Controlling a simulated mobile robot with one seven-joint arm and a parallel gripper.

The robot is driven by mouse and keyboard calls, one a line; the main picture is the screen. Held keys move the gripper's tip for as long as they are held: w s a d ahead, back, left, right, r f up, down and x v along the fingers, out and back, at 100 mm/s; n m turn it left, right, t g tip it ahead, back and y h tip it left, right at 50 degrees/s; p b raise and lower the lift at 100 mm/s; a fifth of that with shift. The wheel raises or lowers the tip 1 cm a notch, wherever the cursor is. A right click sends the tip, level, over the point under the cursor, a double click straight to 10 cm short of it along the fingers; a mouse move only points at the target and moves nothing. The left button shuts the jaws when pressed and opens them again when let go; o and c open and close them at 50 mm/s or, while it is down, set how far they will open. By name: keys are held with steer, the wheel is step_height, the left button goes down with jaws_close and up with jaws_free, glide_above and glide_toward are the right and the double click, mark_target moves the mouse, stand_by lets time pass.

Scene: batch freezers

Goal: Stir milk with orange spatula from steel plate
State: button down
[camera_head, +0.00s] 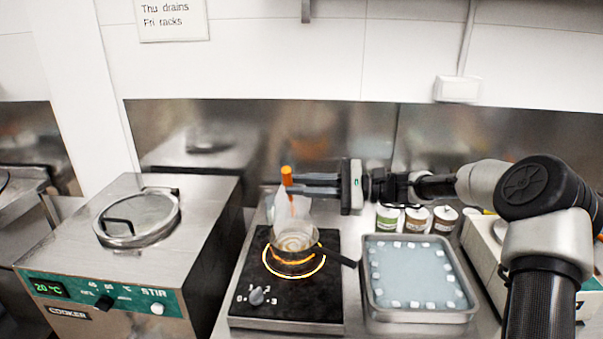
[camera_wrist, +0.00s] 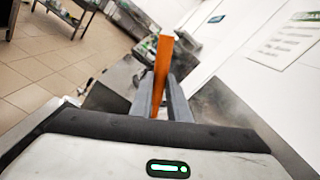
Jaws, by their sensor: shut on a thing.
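My gripper (camera_head: 291,183) is shut on the orange spatula (camera_head: 287,174) and holds it upright above the pot (camera_head: 308,254). The spatula's orange handle also shows between the fingers in the wrist view (camera_wrist: 163,65). Its lower end is hard to make out through the pale haze over the pot, so I cannot tell whether it touches the milk (camera_head: 295,243). The small pot has a dark handle pointing right and stands on the glowing ring of a black hot plate (camera_head: 290,309). Little of the pot's contents can be made out.
A steel tray (camera_head: 420,315) with pale blue contents and white cubes lies right of the hot plate. Several labelled jars (camera_head: 415,220) stand behind it. A steel cooker (camera_head: 160,250) with a round lid stands to the left. A wall rises behind.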

steer(key=shift+s+f+b, duration=2.1)
steer(key=shift+s+f, duration=0.25)
steer(key=shift+f, duration=0.25)
steer(key=w+f+b, duration=0.3)
steer(key=w+f, duration=0.1)
steer(key=f, duration=0.3)
steer(key=shift+w+f+b, duration=0.25)
steer(key=shift+w+b, duration=0.1)
steer(key=shift+b, duration=0.05)
